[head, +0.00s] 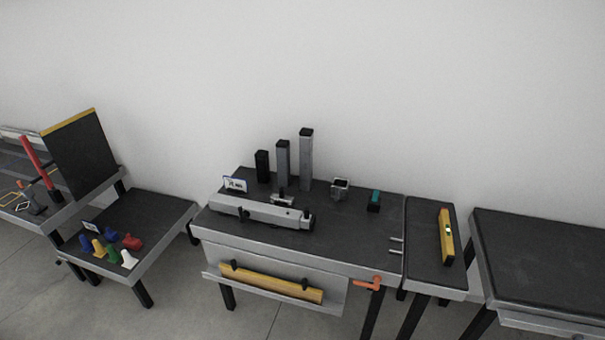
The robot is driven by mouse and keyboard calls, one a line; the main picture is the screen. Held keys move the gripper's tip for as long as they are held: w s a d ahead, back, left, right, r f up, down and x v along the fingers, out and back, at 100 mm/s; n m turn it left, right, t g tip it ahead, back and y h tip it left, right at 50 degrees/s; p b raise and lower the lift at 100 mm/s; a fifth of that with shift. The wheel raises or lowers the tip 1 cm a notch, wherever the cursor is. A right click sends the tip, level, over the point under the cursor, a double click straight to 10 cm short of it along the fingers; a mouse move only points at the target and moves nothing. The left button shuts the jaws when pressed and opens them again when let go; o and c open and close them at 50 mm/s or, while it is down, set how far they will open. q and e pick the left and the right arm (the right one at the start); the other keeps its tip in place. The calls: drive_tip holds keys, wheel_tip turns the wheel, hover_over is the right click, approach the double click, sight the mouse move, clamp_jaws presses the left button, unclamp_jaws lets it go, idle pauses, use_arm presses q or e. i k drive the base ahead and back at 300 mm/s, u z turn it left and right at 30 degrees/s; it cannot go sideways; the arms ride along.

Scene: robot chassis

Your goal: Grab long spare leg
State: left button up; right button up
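Three upright legs of different heights stand at the back of the middle workbench (345,235). The tallest is a grey leg (306,162) with a black top, on the right of the row. A middle-height grey leg (283,165) stands to its left. The shortest is a black leg (262,167) at the left end. Neither of my grippers shows in the head view.
A sign (235,184), a small metal bracket (340,188) and a teal-and-black block (374,200) are on the same bench. A yellow level (447,236) lies on the side table to the right. A low table (165,218) with coloured pieces stands left. The far right tabletop (545,255) is clear.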

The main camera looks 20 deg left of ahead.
sight(305, 138)
drive_tip(key=k, duration=0.2)
drive_tip(key=u, duration=1.75)
drive_tip(key=i, duration=0.85)
drive_tip(key=z, duration=0.8)
